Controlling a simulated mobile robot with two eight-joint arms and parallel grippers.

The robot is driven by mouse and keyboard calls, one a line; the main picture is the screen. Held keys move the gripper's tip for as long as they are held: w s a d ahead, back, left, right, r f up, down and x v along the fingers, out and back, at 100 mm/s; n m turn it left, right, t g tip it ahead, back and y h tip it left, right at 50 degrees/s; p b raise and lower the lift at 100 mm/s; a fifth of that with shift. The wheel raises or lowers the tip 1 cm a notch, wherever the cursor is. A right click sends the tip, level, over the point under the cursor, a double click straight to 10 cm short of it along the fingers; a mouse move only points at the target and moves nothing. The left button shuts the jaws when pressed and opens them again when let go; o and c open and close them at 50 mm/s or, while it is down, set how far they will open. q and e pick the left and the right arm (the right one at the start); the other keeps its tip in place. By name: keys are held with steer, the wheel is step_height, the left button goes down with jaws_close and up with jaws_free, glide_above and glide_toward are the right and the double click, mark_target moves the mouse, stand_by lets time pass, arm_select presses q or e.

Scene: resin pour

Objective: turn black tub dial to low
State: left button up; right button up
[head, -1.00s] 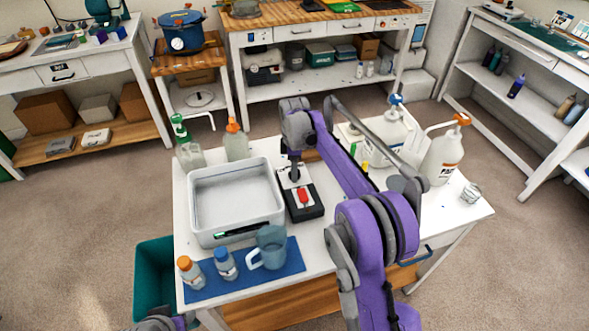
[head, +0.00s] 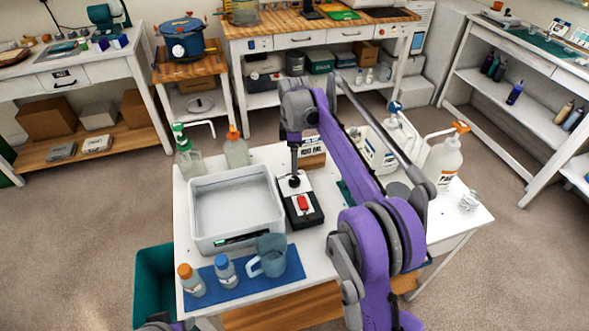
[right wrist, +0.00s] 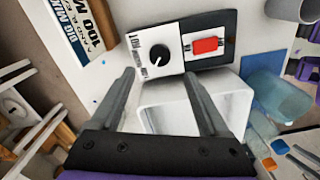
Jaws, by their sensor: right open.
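The black dial (right wrist: 159,55) is a round knob with a white pointer line, on the white panel of a black control box (head: 305,215). A red switch (right wrist: 205,45) sits beside it. Printed labels by the dial are too small to read surely. Only a bit of my left arm shows at the bottom edge.
A white tub (head: 236,237) stands left of the box. A blue mat (head: 205,300) holds a blue jug (head: 271,256) and two small bottles. Pump bottles (head: 237,152) stand behind the tub, and a large one (head: 442,165) is at right. A labelled box (head: 312,154) is behind the dial.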

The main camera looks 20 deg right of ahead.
step_height(320, 180, up, 3)
steer(key=shift+f, duration=0.15)
stand_by(0.4)
steer(key=s+r+m+t+p, duration=0.1)
steer(key=s+r+m+t, duration=0.25)
steer(key=s+m, duration=0.95)
steer(key=s+f+m+t, duration=0.1)
steer(key=s+f, duration=0.3)
steer(key=s, duration=0.7)
steer(key=s+f+t, duration=0.1)
steer(key=s+f, duration=0.4)
steer(key=s, duration=0.6)
steer(key=shift+s+d+m+p, duration=0.15)
steer(key=shift+s+m+p, duration=0.15)
steer(key=shift+s+m, duration=0.1)
steer(key=shift+w, duration=0.1)
steer(key=shift+c, duration=0.3)
